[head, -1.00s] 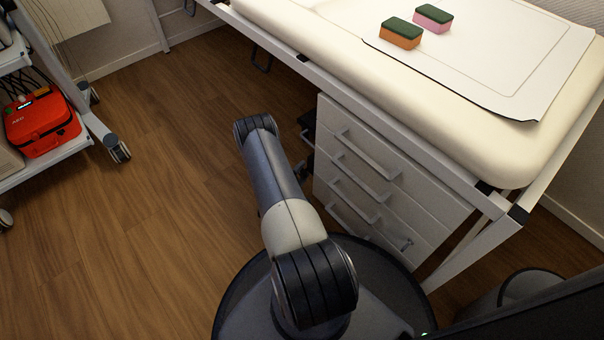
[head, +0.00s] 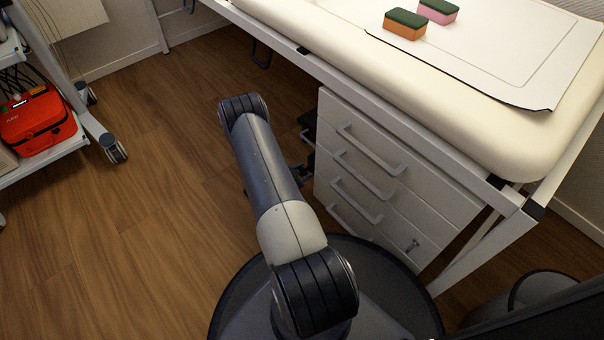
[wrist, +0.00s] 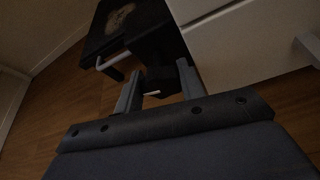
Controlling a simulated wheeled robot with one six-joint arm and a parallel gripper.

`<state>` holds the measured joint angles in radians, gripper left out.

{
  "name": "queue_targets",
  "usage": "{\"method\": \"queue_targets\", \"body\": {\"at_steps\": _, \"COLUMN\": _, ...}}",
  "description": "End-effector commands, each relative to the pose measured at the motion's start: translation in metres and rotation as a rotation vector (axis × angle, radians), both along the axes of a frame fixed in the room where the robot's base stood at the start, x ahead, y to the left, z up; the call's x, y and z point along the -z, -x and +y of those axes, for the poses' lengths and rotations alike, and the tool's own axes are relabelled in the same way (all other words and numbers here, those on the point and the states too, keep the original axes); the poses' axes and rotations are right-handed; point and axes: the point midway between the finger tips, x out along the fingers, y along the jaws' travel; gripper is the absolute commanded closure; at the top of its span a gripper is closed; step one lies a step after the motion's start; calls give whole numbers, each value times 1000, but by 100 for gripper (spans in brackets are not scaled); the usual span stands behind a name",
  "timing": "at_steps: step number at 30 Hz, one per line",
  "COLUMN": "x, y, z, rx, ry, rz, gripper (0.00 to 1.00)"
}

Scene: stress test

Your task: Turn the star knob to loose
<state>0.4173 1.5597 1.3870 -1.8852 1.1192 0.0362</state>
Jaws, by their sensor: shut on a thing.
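My gripper (wrist: 160,87) shows in the wrist view, with its two grey fingers on either side of a dark, blocky part. This part looks like the star knob (wrist: 161,80), and the fingers are shut on it. Its lobes are too dark to make out. A small pale pointer or bar (wrist: 152,94) shows just below it, between the fingers. The knob is at the near end of a black unit (wrist: 148,30) beside the white drawers. I cannot read any loose or tight marking. In the head view my arm hides most of the knob area.
A white drawer cabinet (head: 335,112) stands right of the knob, under a padded couch (head: 520,160). Two sponges, orange (head: 403,31) and pink (head: 440,16), lie on the couch. A red AED case (head: 38,122) sits on a wheeled cart at left. The wooden floor between is clear.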

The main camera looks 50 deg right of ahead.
Motion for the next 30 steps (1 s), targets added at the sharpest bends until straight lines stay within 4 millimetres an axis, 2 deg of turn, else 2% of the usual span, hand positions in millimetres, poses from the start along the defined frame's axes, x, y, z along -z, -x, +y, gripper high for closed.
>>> {"method": "queue_targets", "body": {"at_steps": 12, "x": 2, "y": 0, "z": 1, "rx": -2, "ry": -25, "rz": 203, "gripper": 86}}
{"method": "queue_targets", "body": {"at_steps": 29, "x": 2, "y": 1, "z": 1, "rx": -2, "ry": -29, "rz": 236, "gripper": 86}}
{"method": "queue_targets", "body": {"at_steps": 30, "x": 2, "y": 1, "z": 1, "rx": -2, "ry": -29, "rz": 236, "gripper": 62}}
